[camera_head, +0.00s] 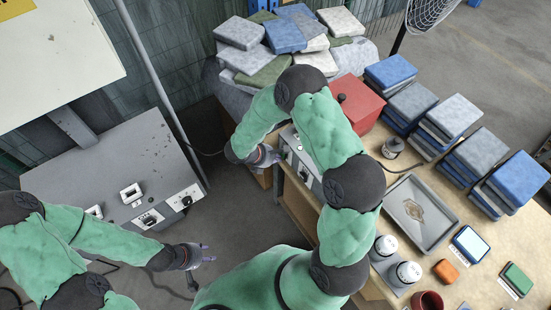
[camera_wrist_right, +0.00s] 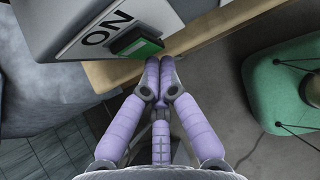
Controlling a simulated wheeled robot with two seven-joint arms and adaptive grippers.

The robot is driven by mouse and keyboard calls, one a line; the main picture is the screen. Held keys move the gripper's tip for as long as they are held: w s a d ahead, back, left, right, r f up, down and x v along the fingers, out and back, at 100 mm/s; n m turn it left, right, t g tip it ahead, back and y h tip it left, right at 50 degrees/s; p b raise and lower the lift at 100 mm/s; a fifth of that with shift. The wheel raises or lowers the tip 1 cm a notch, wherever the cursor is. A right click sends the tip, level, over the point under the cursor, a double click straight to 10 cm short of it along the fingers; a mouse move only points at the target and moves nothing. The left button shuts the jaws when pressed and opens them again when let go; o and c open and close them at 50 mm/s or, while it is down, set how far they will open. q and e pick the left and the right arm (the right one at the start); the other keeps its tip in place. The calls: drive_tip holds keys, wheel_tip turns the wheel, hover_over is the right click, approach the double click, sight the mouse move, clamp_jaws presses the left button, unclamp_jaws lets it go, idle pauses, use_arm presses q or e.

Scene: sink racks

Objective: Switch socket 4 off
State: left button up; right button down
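A grey switch box (camera_head: 302,165) with a pale front panel stands at the left edge of the wooden bench, partly hidden by my right arm. In the right wrist view, its panel shows the word ON beside a green rocker switch (camera_wrist_right: 138,47). My right gripper (camera_wrist_right: 159,75) has its purple fingers together and empty, with the tips close to the lower right of the green switch; contact cannot be told. My right gripper also shows in the head view (camera_head: 272,156) at the box's left. My left gripper (camera_head: 206,252) hangs over the floor, too small to judge. No socket number is readable.
A grey panel (camera_head: 110,165) with several white socket plates stands at the left. The bench holds a red box (camera_head: 355,104), a grey tray (camera_head: 420,212) and several stacked blue and grey blocks (camera_head: 450,115). Open floor lies between panel and bench.

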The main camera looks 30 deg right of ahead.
use_arm(q)
drive_tip(key=shift+f+b, duration=0.6)
drive_tip(key=shift+f, duration=0.2)
use_arm(e)
drive_tip(key=shift+d+f+h, duration=0.2)
drive_tip(key=shift+d+h, duration=0.1)
drive_tip(key=shift+h, duration=0.1)
use_arm(q)
drive_tip(key=shift+r, duration=0.15)
use_arm(e)
drive_tip(key=shift+r, duration=0.15)
use_arm(q)
drive_tip(key=shift+r+p, duration=0.35)
drive_tip(key=shift+p, duration=0.15)
use_arm(e)
drive_tip(key=shift+r, duration=0.65)
